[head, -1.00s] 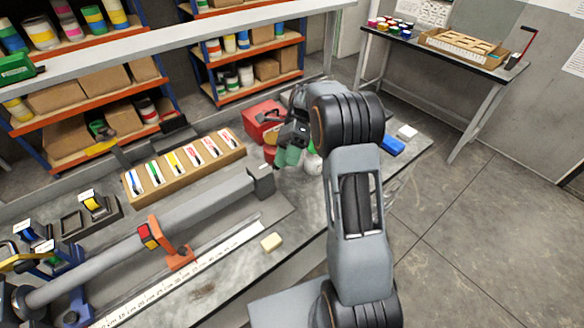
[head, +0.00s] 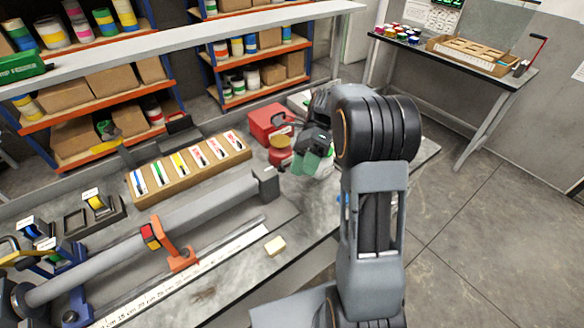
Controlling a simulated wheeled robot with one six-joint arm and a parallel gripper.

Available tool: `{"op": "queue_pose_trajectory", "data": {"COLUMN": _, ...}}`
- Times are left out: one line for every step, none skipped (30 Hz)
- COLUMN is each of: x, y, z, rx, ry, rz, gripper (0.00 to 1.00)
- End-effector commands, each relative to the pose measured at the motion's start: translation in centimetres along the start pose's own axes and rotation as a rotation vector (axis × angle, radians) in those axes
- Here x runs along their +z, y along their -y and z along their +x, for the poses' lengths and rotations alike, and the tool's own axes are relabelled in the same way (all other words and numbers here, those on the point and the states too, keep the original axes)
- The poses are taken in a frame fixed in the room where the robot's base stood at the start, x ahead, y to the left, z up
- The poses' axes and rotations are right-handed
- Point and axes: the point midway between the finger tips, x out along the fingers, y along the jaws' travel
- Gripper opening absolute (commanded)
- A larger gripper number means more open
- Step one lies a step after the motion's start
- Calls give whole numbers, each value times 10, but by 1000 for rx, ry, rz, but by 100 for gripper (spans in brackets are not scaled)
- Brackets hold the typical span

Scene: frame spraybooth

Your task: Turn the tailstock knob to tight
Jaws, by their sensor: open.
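A long grey tube (head: 200,217) lies along a bench fixture, with a blue stand at its left end and a grey end block (head: 264,183) at its right end, which looks like the tailstock. I cannot clearly make out a knob on that block. My gripper (head: 306,164) has greenish fingers and is above the bench, to the right of and a little beyond the end block, apart from it. The jaws are open and no held object shows. My own wrist and arm hide part of the bench to the right.
A red box (head: 268,122) and a round red item (head: 279,143) stand close behind and left of my gripper. A tray of coloured cards (head: 188,168) lies behind the tube. An orange bracket (head: 173,258) stands before the tube. A pale block (head: 275,246) sits on the front bench.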

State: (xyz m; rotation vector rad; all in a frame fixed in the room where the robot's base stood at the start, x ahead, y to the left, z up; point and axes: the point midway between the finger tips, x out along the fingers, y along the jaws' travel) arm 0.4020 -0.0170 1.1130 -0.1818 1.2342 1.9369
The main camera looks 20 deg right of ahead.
Motion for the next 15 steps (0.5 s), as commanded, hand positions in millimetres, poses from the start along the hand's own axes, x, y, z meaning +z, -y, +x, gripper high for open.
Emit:
{"op": "queue_pose_trajectory", "data": {"x": -18, "y": 1, "z": -3, "rx": -14, "ry": 42, "rz": 29, "gripper": 57}}
{"op": "queue_pose_trajectory", "data": {"x": -28, "y": 2, "z": -4, "rx": -24, "ry": 81, "rz": 44, "gripper": 57}}
{"op": "queue_pose_trajectory", "data": {"x": -41, "y": 5, "z": -6, "rx": -55, "ry": 154, "rz": 49, "gripper": 57}}
{"op": "queue_pose_trajectory", "data": {"x": -51, "y": 10, "z": -8, "rx": -97, "ry": 221, "rz": 20, "gripper": 57}}
{"op": "queue_pose_trajectory", "data": {"x": -60, "y": 15, "z": -10, "rx": -151, "ry": 283, "rz": -39, "gripper": 57}}
{"op": "queue_pose_trajectory", "data": {"x": -67, "y": 21, "z": -13, "rx": -229, "ry": 346, "rz": -130, "gripper": 57}}
{"op": "queue_pose_trajectory", "data": {"x": -72, "y": 26, "z": -15, "rx": -289, "ry": 383, "rz": -199, "gripper": 57}}
{"op": "queue_pose_trajectory", "data": {"x": -76, "y": 31, "z": -18, "rx": -353, "ry": 413, "rz": -270, "gripper": 57}}
{"op": "queue_pose_trajectory", "data": {"x": -82, "y": 37, "z": -21, "rx": -441, "ry": 442, "rz": -362, "gripper": 57}}
{"op": "queue_pose_trajectory", "data": {"x": -86, "y": 41, "z": -24, "rx": -511, "ry": 456, "rz": -431, "gripper": 57}}
{"op": "queue_pose_trajectory", "data": {"x": -89, "y": 46, "z": -28, "rx": -580, "ry": 461, "rz": -501, "gripper": 57}}
{"op": "queue_pose_trajectory", "data": {"x": -93, "y": 52, "z": -32, "rx": -672, "ry": 458, "rz": -590, "gripper": 57}}
{"op": "queue_pose_trajectory", "data": {"x": -96, "y": 56, "z": -35, "rx": -740, "ry": 451, "rz": -653, "gripper": 57}}
{"op": "queue_pose_trajectory", "data": {"x": -98, "y": 60, "z": -39, "rx": -803, "ry": 435, "rz": -717, "gripper": 57}}
{"op": "queue_pose_trajectory", "data": {"x": -100, "y": 65, "z": -43, "rx": -883, "ry": 407, "rz": -797, "gripper": 57}}
